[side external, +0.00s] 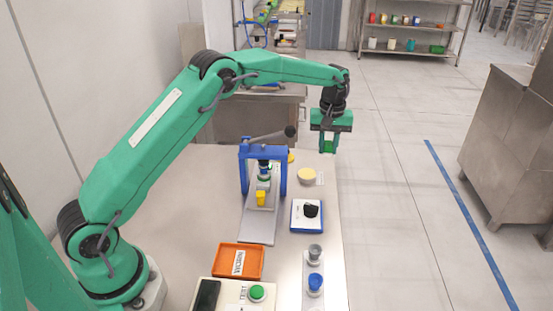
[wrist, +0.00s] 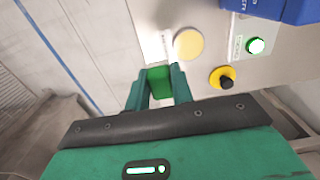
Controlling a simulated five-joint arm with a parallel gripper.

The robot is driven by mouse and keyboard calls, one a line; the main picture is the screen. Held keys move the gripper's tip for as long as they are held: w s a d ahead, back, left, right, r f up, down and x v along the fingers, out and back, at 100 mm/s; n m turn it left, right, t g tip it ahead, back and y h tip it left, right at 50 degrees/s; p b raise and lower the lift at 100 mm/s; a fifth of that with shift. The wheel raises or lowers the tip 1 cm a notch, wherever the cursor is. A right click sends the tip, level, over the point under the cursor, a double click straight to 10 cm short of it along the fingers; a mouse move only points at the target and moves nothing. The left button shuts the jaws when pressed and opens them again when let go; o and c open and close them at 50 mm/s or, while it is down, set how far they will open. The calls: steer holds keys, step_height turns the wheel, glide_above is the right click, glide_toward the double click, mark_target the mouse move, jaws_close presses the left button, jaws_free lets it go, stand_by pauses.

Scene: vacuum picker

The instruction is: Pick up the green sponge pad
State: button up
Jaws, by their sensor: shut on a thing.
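My gripper (side external: 328,150) is held up in the air past the far right part of the table, and in the side view it points down. In the wrist view my gripper (wrist: 159,80) has its two fingers shut on the green sponge pad (wrist: 158,83), which sits between the fingertips. The pad (side external: 327,147) also shows in the side view as a small bright green block between the fingers. The fingers hide its sides.
A pale yellow disc (side external: 307,175) lies on the table (side external: 200,190) below the gripper. A blue frame (side external: 244,172), a white-and-blue box with a black knob (side external: 311,210), an orange tray (side external: 225,262) and a green button (side external: 257,292) stand nearer. Open floor lies right.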

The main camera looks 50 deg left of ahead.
steer(key=shift+s+d+r, duration=0.2)
steer(key=shift+d+r, duration=0.1)
steer(key=shift+d, duration=0.2)
steer(key=shift+s+d+r, duration=0.2)
steer(key=shift+d+r, duration=0.1)
steer(key=shift+d, duration=0.2)
steer(key=o, duration=0.4)
steer(key=c, duration=0.3)
